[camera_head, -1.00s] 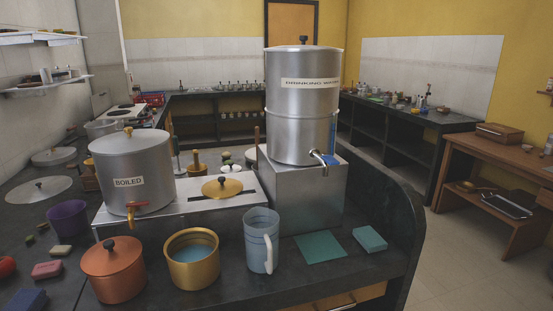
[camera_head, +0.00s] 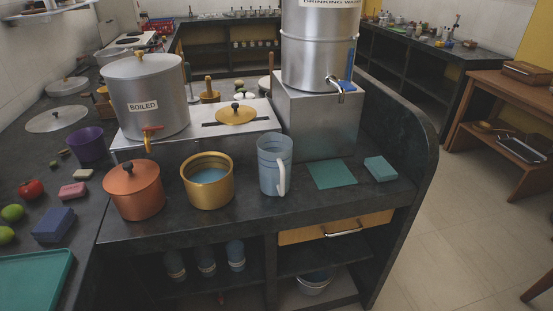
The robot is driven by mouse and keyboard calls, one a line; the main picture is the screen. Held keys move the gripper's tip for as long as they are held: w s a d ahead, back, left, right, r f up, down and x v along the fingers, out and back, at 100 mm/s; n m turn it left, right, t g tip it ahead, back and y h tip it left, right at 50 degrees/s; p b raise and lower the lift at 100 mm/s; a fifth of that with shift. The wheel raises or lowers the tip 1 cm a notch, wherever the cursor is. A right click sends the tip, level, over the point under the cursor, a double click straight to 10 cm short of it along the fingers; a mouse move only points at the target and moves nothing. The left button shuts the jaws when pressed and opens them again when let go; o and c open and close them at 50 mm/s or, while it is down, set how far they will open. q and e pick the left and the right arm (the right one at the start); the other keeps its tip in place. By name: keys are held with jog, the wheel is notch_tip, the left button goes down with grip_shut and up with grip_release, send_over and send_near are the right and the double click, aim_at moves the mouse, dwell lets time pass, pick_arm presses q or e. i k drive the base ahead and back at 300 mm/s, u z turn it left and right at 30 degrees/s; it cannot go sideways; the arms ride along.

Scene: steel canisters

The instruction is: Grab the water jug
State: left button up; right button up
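The water jug (camera_head: 272,166) is a translucent blue-grey pitcher standing upright near the front edge of the dark counter. Its pale handle (camera_head: 282,179) faces the front right. A gold pot (camera_head: 207,189) with bluish contents stands just left of it, and a teal cloth (camera_head: 331,174) lies to its right. The steel "drinking water" canister (camera_head: 318,50) with a blue-handled tap stands on a metal block (camera_head: 318,115) behind and to the right of it. Neither of my grippers shows in the head view.
A copper lidded pot (camera_head: 135,190) and the "BOILED" canister (camera_head: 145,100) stand left of the jug. A teal tray (camera_head: 35,280) is at the lower left. A teal block (camera_head: 380,168) is near the counter's right end. Shelves with cups lie below; floor is open at right.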

aim_at(274, 150)
jog(key=u, duration=0.75)
jog(key=i, duration=0.5)
jog(key=u, duration=0.25)
